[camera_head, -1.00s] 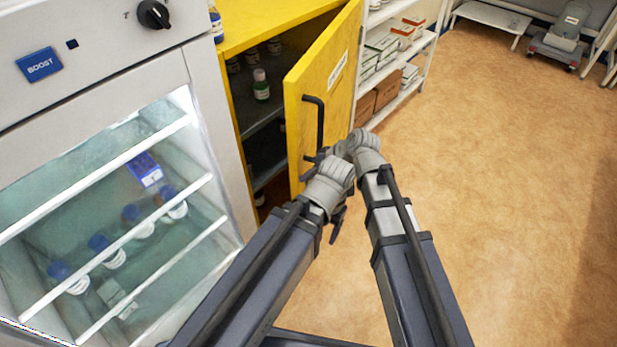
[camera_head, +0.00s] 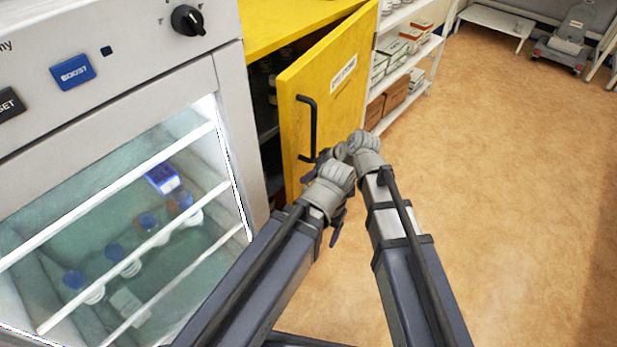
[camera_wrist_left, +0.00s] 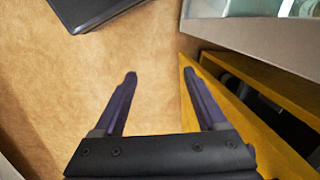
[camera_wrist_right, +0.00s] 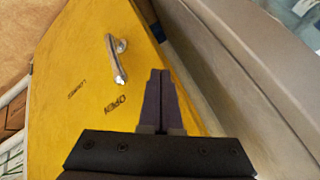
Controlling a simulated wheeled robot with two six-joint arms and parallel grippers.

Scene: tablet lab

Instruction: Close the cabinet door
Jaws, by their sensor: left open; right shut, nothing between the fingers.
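The yellow cabinet (camera_head: 275,26) stands left of centre in the head view. Its yellow door (camera_head: 338,100) is partly open, with a dark gap at its left edge; the black handle (camera_head: 309,126) is on its outer face. In the right wrist view the door (camera_wrist_right: 75,110) fills the middle, with the handle (camera_wrist_right: 117,60) ahead of my right gripper (camera_wrist_right: 160,73). That gripper is shut and empty, close to the door face; contact cannot be told. My left gripper (camera_wrist_left: 160,73) is open and empty, with one finger beside the yellow door's edge (camera_wrist_left: 215,95).
A glass-fronted incubator (camera_head: 115,215) stands left of the cabinet. White shelves (camera_head: 410,50) with boxes are behind the door. The tan floor (camera_head: 520,180) at right is clear.

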